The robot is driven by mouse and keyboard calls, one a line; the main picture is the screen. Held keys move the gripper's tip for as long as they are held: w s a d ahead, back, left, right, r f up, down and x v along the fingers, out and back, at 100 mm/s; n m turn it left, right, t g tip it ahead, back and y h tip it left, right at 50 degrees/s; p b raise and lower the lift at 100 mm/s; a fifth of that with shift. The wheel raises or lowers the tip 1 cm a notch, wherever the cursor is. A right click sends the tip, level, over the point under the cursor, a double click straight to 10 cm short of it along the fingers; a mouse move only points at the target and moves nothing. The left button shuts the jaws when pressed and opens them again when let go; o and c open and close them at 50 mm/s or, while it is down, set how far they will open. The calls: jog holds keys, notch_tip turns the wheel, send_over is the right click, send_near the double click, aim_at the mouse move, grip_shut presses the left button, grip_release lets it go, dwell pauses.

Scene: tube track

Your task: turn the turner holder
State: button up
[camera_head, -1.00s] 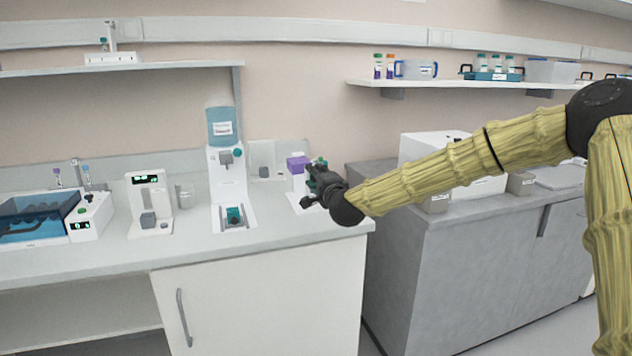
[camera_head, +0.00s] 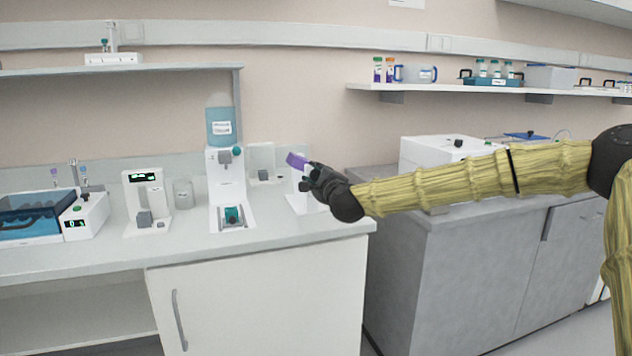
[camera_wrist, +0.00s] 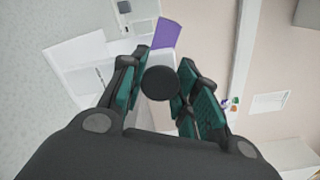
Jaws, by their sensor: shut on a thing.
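The turner holder appears as a small purple piece (camera_head: 297,161) on a white stand (camera_head: 301,202) at the right end of the counter. The purple piece is tilted in the head view. It also shows beyond the fingers in the wrist view (camera_wrist: 167,33). A round black knob (camera_wrist: 160,83) sits between the two teal finger pads, which are shut on it. My gripper (camera_head: 311,178) is at the right side of the stand in the head view and hides part of it. How the knob joins the purple piece is hidden.
A white dispenser with a blue bottle (camera_head: 221,128) stands left of the stand. The grey cabinet (camera_head: 440,265) lies to the right, below my forearm.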

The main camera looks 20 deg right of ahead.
jog(key=shift+f+m+b, duration=0.15)
jog(key=shift+m+b, duration=0.85)
jog(key=shift+m, duration=0.1)
jog(key=shift+f+m+b, duration=0.15)
jog(key=shift+m+b, duration=0.85)
jog(key=shift+m, duration=0.1)
jog(key=shift+m+b, duration=0.85)
jog(key=shift+m, duration=0.05)
jog(key=shift+r+m, duration=0.1)
jog(key=shift+m, duration=0.2)
jog(key=o, duration=1.1)
jog(key=shift+r, duration=0.1)
jog(key=shift+s, duration=0.45)
jog(key=s, duration=1.1)
jog(key=shift+d, duration=0.25)
